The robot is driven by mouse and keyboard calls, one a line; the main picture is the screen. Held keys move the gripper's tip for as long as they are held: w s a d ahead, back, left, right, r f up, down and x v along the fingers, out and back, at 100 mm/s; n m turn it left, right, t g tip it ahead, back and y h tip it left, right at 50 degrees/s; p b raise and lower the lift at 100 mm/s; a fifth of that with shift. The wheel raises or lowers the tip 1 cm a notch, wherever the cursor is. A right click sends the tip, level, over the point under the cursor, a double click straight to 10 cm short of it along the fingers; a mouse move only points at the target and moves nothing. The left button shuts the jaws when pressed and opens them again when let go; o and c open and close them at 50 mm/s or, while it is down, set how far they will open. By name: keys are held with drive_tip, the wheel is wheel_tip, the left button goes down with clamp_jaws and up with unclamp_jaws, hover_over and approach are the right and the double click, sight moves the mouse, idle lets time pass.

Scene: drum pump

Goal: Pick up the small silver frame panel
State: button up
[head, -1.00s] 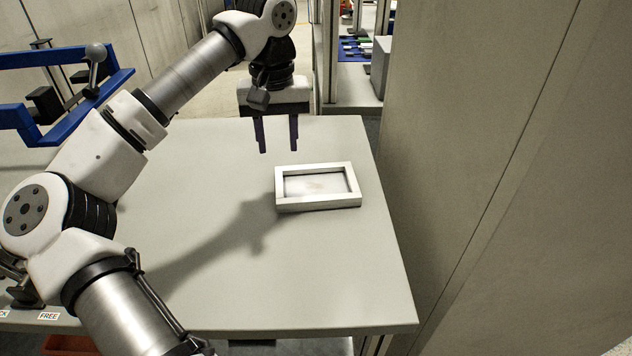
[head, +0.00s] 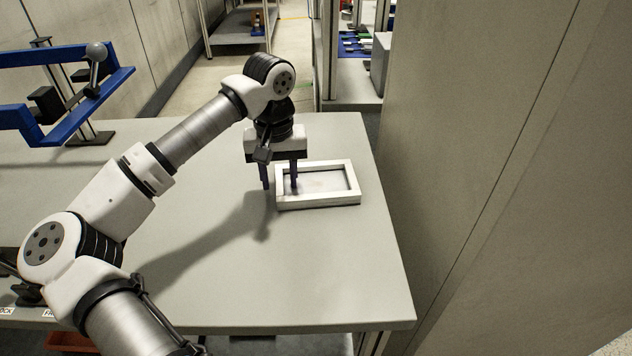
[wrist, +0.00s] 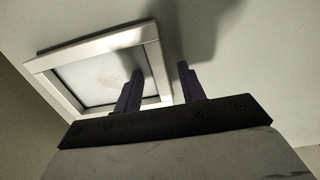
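The small silver frame panel (head: 318,201) lies flat on the grey table, a rectangular rim around a recessed pale plate. It also shows in the wrist view (wrist: 103,45), at the upper left. My gripper (head: 280,187) is open over the frame's left side rail, fingers pointing down. One finger appears outside the frame on the left and the other over the recessed plate. In the wrist view my gripper (wrist: 160,72) has a clear gap between its fingers, with part of the rail between them. I cannot tell how far the fingertips are above the table.
The table (head: 300,270) is bare around the frame, with its right edge close by. A tall grey panel wall (head: 480,150) stands to the right. A blue bracket fixture (head: 75,115) with a ball-topped lever stands at the far left.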

clamp_jaws()
drive_tip(key=shift+r, duration=0.15)
